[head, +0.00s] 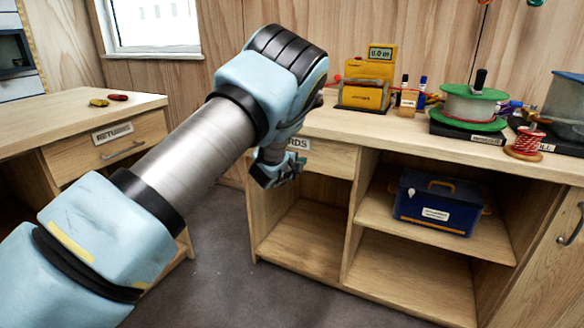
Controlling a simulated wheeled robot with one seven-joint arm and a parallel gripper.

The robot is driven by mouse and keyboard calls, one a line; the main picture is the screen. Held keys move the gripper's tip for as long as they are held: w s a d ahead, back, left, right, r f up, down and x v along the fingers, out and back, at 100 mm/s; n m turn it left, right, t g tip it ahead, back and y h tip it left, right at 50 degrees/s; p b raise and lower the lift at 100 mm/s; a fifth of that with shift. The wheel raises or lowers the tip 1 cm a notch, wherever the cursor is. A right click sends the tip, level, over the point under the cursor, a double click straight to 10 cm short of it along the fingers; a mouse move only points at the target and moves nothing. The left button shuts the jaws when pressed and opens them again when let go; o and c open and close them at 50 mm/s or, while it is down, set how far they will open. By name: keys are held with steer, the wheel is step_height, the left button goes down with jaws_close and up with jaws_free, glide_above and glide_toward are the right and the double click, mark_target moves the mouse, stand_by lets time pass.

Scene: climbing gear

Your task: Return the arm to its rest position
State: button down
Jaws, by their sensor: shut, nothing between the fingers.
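My light blue and silver arm reaches from the lower left up to the middle of the head view and bends down at the wrist. My gripper (282,172) hangs below the wrist in front of the left end of the wooden workbench (325,125), by a drawer front whose label it partly covers. It is shut and holds nothing. It looks small here, and the arm hides part of it.
On the workbench stand a yellow device with a display (368,80), marker pens (421,92) and a green-and-white spool (470,105). A blue box (436,205) sits on the shelf below. A second wooden table (70,115) stands left. Grey floor (225,270) lies between.

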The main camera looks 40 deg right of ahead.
steer(key=v, duration=0.7)
steer(key=shift+b, duration=0.4)
steer(key=w+a+r+n+t+y+p, duration=0.1)
steer(key=w+a+r+n+y, duration=0.1)
steer(key=w+a+n, duration=0.35)
steer(key=w+a+r+n+t+y+p, duration=0.1)
steer(key=w+a+r+n+y+p, duration=0.15)
steer(key=a, duration=0.65)
steer(key=a+r+n+y+p, duration=0.25)
steer(key=a+n+y, duration=0.4)
steer(key=a, duration=1.05)
steer(key=s+a+r+n+g+p, duration=0.2)
steer(key=s+a+r+n+g, duration=0.1)
steer(key=s+a+n, duration=0.4)
steer(key=s+a+r+n+g+y+p, duration=0.1)
steer(key=s+a+r+n+g, duration=0.3)
steer(key=s+a, duration=1)
steer(key=r+n+p, duration=0.1)
steer(key=n, duration=0.2)
steer(key=shift+a+r, duration=0.15)
steer(key=shift+a, duration=0.1)
steer(key=shift+n, duration=0.25)
